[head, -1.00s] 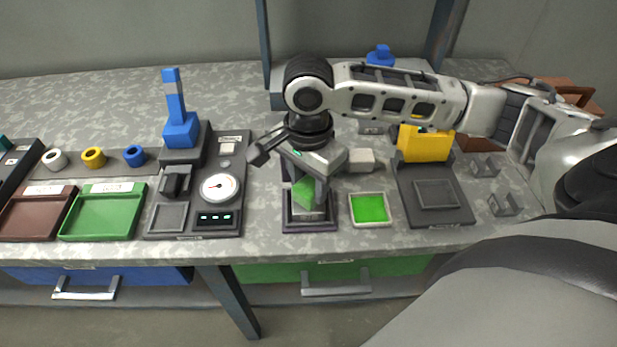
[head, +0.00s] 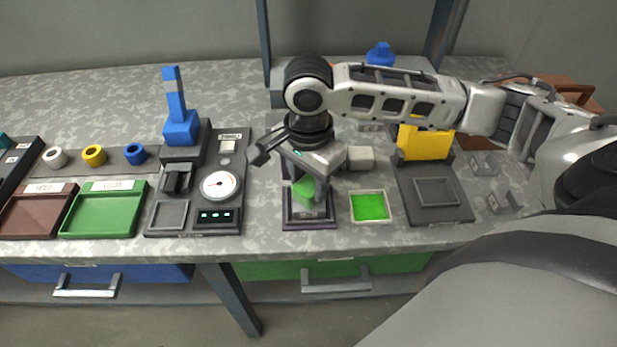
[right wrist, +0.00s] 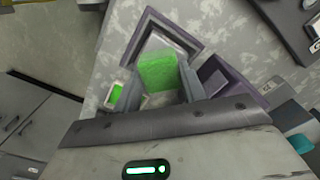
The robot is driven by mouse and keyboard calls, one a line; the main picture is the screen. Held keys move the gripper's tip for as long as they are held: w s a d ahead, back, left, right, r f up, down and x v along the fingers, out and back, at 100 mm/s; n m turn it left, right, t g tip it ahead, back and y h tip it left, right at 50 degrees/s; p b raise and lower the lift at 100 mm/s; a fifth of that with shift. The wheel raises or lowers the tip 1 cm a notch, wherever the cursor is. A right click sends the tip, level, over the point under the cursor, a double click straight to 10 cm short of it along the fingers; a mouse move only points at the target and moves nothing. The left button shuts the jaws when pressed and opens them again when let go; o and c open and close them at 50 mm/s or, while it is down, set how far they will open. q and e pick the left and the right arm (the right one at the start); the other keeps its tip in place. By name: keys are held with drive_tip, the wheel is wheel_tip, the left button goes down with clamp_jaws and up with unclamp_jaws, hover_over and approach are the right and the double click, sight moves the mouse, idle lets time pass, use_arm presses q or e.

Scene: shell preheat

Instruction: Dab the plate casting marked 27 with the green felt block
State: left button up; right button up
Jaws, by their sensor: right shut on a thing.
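My right gripper (head: 312,184) is shut on the green felt block (head: 302,192) and points down over a dark, purple-edged square nest (head: 308,225). The block also shows between the fingers in the right wrist view (right wrist: 157,70). A grey plate casting (head: 311,211) appears to lie in the nest beneath the block. Its number is not readable, and the fingers and block hide part of it. I cannot tell whether the block touches it. A shallow tray with a bright green pad (head: 370,207) lies just right of the nest. My left gripper is not in view.
Left of the nest is a dark gauge station (head: 221,186) with a blue lever (head: 178,110). Green (head: 104,212) and brown (head: 36,213) trays lie farther left. A dark fixture with a yellow block (head: 424,142) stands to the right. The bench front edge is close.

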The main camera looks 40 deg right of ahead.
drive_tip(key=shift+s+f+p, duration=0.1)
drive_tip(key=shift+f+p, duration=0.05)
drive_tip(key=shift+p, duration=0.5)
idle(2.1)
wheel_tip(320, 180, up, 3)
drive_tip(key=p, duration=0.4)
wheel_tip(320, 180, up, 2)
drive_tip(key=shift+r+p, duration=0.1)
drive_tip(key=shift+p, duration=0.9)
drive_tip(key=shift+r, duration=1)
